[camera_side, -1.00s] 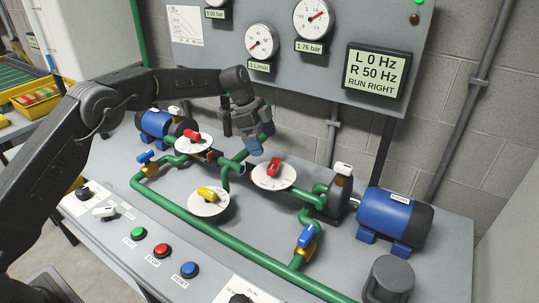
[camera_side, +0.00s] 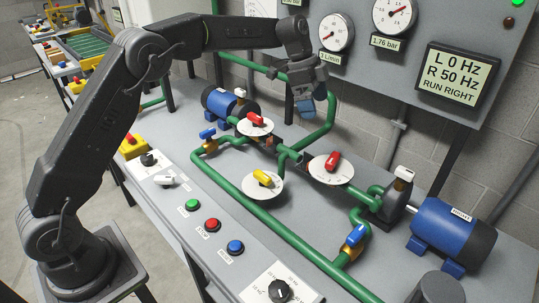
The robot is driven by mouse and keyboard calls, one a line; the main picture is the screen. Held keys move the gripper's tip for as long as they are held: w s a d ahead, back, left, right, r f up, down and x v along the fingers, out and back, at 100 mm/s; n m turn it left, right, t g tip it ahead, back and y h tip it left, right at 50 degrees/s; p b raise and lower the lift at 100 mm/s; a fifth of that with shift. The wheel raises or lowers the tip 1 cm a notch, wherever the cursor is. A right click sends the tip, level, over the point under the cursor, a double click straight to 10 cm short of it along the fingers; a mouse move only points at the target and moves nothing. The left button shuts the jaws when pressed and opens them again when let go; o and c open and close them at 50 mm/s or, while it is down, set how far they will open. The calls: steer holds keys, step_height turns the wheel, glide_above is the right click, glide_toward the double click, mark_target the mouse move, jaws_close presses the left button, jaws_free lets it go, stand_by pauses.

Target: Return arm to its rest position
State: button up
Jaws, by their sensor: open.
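My gripper (camera_side: 306,98) hangs from my dark arm, pointing down, with blue fingertips. It is open and I see nothing between the jaws. In the picture it is above and behind the white dial with a red handle (camera_side: 331,167), and in front of a green upright pipe. It looks clear of the valves and pipes. My arm reaches from its base at the lower left up and over the bench (camera_side: 213,262).
Below stand a second red-handled valve (camera_side: 256,122), a yellow-handled valve (camera_side: 264,179) and green pipes (camera_side: 262,226). Blue motors (camera_side: 445,232) stand at both ends. The display (camera_side: 459,83) reads L 0 Hz, R 50 Hz, RUN RIGHT. Buttons (camera_side: 212,225) line the front.

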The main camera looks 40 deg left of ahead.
steer(key=s+a+r+n+t+y, duration=0.1)
steer(key=s+r+n, duration=0.35)
steer(key=s, duration=0.55)
steer(key=s+a+r+n+t+y, duration=0.1)
steer(key=s+r+n, duration=0.3)
steer(key=s, duration=0.6)
steer(key=s+f+n+t+y, duration=0.1)
steer(key=s+f+n, duration=0.1)
steer(key=s, duration=0.7)
steer(key=s+a+f+n+t+y, duration=0.1)
steer(key=s+f+n, duration=0.2)
steer(key=s, duration=0.6)
steer(key=shift+a+f, duration=0.15)
steer(key=shift+f, duration=0.2)
steer(key=shift+w, duration=0.1)
steer(key=shift+c, duration=0.2)
